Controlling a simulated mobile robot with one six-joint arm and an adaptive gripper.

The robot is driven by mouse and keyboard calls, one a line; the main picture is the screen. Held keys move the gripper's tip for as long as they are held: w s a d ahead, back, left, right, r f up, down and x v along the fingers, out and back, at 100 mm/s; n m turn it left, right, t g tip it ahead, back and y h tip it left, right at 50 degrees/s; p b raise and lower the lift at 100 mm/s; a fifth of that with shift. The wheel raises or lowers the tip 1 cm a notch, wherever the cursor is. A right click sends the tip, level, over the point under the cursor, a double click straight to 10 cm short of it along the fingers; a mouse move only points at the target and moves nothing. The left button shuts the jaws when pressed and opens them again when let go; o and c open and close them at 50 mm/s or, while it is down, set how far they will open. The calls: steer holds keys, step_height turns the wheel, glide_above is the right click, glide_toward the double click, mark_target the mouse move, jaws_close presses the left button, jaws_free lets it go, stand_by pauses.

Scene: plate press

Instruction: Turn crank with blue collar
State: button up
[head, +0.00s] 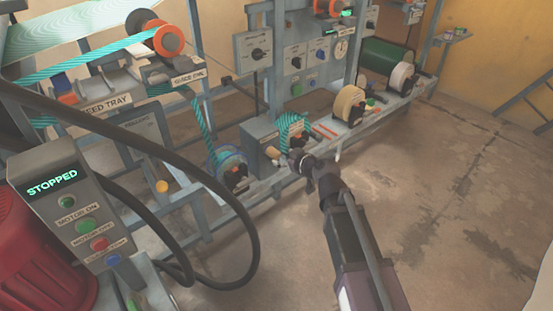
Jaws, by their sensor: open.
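A small beige crank handle (272,152) sticks out at the front of the grey box low on the press frame, in the head view's middle. I cannot make out a blue collar on it at this size. To its left a roller with a bluish rim (222,160) and a dark bracket sits low on the frame; I cannot tell whether it bears a crank. My gripper (293,159) is open and empty, just right of the beige handle. I cannot tell its exact distance from the handle, and my wrist hides part of the rail behind.
A teal-striped roll (292,130) sits just behind my gripper, with a cream roll (350,103) farther right. A control box (75,205) reads STOPPED at left, beside looping black cables (254,235). The floor (430,200) at right is clear.

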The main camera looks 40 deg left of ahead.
mark_target(278, 155)
steer(key=shift+b+x, duration=0.6)
steer(key=shift+x, duration=1.6)
jaws_close()
